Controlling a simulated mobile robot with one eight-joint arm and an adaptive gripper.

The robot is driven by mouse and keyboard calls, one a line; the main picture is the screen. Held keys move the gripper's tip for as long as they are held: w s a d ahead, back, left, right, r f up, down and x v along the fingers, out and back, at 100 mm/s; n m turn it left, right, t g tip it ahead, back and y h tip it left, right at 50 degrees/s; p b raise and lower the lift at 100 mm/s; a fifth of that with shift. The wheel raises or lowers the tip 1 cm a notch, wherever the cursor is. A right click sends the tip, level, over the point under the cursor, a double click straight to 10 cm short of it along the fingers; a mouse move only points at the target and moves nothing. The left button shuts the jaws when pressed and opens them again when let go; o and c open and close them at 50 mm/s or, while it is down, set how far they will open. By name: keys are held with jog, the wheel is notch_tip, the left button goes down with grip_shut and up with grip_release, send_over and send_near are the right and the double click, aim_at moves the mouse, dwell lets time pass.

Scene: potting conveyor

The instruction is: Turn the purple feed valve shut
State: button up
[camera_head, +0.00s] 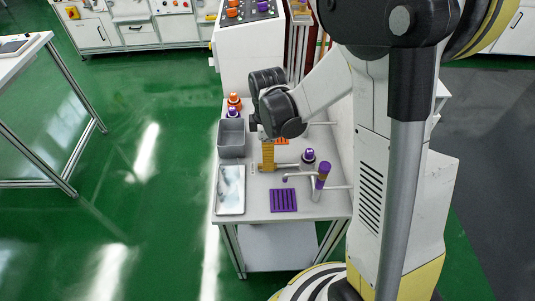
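A purple knob with a white mark (309,155) stands on the right part of the bench, beside grey pipes. A purple-topped cylinder with a brownish band (323,174) stands just in front of it, near a pipe. A smaller purple knob (232,112) is at the back left. I cannot tell for sure which is the feed valve. My dark wrist (283,112) hangs over the middle of the bench, left of and behind the front purple knob, apart from it in the picture. My gripper's fingers cannot be made out.
The white bench (255,212) carries a grey bin (231,152), a silvery tray (231,205), a slotted purple plate (283,207) and a yellow-orange upright (268,155). An orange knob (234,99) is at the back left. A white cabinet (236,63) stands behind.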

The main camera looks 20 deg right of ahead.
notch_tip(320, 180, up, 12)
dwell(0.7)
jog(key=shift+r, duration=0.1)
jog(key=s+r+m+t, duration=0.3)
jog(key=s+m, duration=0.3)
jog(key=m, duration=0.1)
jog(key=s+r+m+t, duration=0.3)
jog(key=s+m+t, duration=0.1)
jog(key=s+m, duration=0.2)
jog(key=shift+s+m, duration=0.4)
jog(key=shift+m, duration=0.3)
jog(key=shift+d+f, duration=0.1)
